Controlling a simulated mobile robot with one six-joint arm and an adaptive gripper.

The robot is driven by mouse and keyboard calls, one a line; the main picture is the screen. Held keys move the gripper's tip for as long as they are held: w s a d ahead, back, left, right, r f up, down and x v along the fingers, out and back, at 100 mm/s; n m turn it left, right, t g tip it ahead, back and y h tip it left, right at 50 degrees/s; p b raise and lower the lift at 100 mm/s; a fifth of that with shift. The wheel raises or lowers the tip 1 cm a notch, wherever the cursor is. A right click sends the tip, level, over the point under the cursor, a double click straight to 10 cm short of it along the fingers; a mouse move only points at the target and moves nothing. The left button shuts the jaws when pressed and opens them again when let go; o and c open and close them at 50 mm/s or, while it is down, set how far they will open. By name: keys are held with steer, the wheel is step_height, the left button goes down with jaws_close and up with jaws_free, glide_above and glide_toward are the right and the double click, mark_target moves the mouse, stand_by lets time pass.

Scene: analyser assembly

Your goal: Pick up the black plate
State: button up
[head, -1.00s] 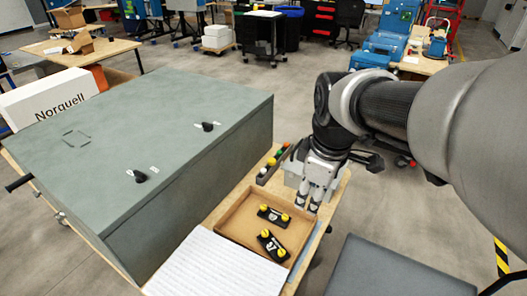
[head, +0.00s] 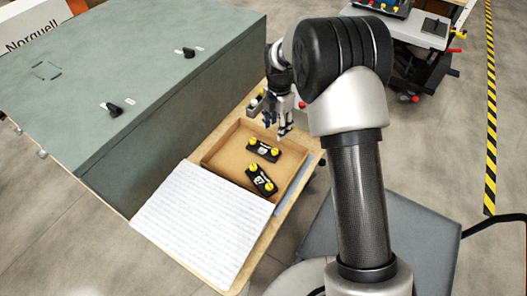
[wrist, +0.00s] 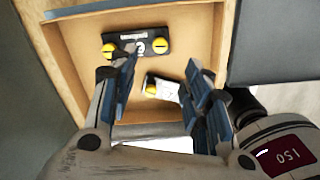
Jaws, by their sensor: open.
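Two black plates, each with two yellow knobs, lie in a shallow cardboard tray (head: 213,153). The back plate (head: 257,153) and the front plate (head: 257,184) lie apart at different angles. My gripper (head: 284,133) hangs above the tray's back edge, near the back plate. In the wrist view my gripper (wrist: 161,66) has its fingers spread with nothing held. One plate (wrist: 137,38) lies beyond the fingertips there. The other plate (wrist: 163,86), pale with glare, shows between the fingers and is partly hidden by them.
A big grey-green box (head: 130,75) stands left of the tray. A white ribbed sheet (head: 200,218) lies in front of the tray. A small coloured-topped rack (head: 255,103) is behind it. A yellow-black floor stripe (head: 490,120) runs at right.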

steer(key=b, duration=0.2)
glide_above(275, 150)
step_height(275, 150, down, 7)
steer(key=shift+d+r, duration=0.1)
step_height(275, 150, down, 5)
steer(key=shift+f+b, duration=0.15)
steer(key=shift+b, duration=0.85)
steer(key=shift+c, duration=0.3)
jaws_close()
